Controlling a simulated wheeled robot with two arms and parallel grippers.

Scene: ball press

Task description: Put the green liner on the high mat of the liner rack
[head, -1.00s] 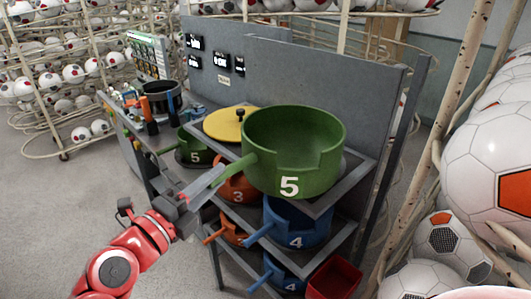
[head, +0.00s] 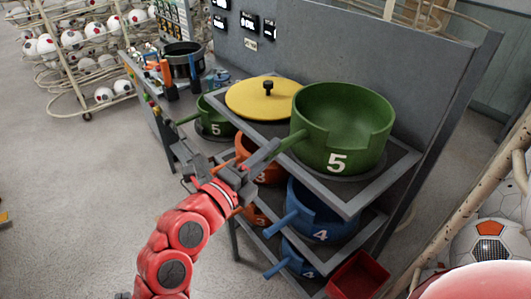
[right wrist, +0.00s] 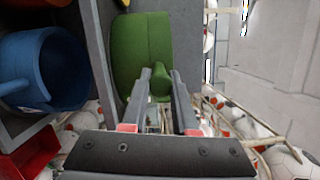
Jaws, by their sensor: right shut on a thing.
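The green liner (head: 343,125), marked 5, stands upright at the high level of the liner rack (head: 405,165). A dark round mat (head: 375,167) shows around its base; I cannot tell whether the liner touches it. My right gripper (head: 268,153) is shut on the liner's handle, which points left. In the right wrist view, the fingers (right wrist: 160,88) close on the handle, with the green liner (right wrist: 143,50) just beyond. My left gripper is not in view.
A yellow lid (head: 262,97) lies left of the liner. Blue liners (head: 318,212) and orange liners (head: 262,165) sit on lower shelves. Another green liner (head: 213,118) stands behind left. A red bin (head: 358,277) is low at front. A grey panel (head: 380,65) rises behind.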

